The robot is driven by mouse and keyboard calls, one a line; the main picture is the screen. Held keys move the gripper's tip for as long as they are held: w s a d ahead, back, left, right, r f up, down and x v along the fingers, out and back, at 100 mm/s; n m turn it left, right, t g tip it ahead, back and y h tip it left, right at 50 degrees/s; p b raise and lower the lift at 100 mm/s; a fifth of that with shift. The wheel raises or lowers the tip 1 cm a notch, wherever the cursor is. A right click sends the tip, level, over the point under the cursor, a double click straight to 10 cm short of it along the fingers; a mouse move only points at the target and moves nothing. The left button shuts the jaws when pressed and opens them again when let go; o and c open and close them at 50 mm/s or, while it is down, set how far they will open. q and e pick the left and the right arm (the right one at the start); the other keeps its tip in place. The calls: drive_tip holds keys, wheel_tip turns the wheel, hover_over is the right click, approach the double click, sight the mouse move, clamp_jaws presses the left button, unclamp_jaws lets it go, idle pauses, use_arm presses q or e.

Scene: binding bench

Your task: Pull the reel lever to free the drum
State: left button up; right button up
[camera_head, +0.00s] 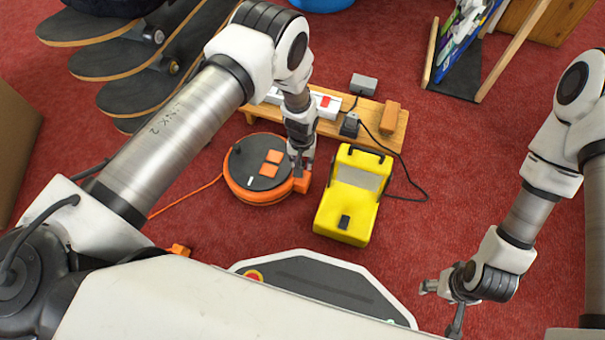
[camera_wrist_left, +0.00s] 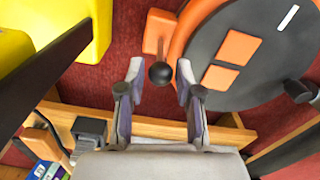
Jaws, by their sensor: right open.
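The reel (camera_head: 245,172), an orange cable drum with a dark grey disc and orange pads, sits on the red carpet. It fills the upper right of the left wrist view (camera_wrist_left: 262,80). An orange bracket (camera_head: 301,185) sticks out from its right side. The lever's black ball knob (camera_wrist_left: 160,73) shows in the left wrist view, in front of that bracket. My left gripper (camera_head: 300,166) is over the reel's right edge, open, with its fingertips (camera_wrist_left: 158,82) on either side of the knob, apart from it. My right gripper (camera_head: 445,306) is open and empty, low at the right.
A yellow box (camera_head: 335,219) stands just right of the reel. Behind is a low wooden bench (camera_head: 391,139) with a white power strip (camera_head: 327,104) and plugs. Skateboards (camera_head: 140,93) lie at upper left. Open carpet lies to the right.

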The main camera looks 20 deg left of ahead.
use_arm(q)
wheel_tip(320, 180, down, 6)
drive_tip(key=shift+r+b, duration=0.25)
drive_tip(key=shift+b, duration=0.85)
drive_tip(key=shift+r, duration=0.1)
clamp_jaws()
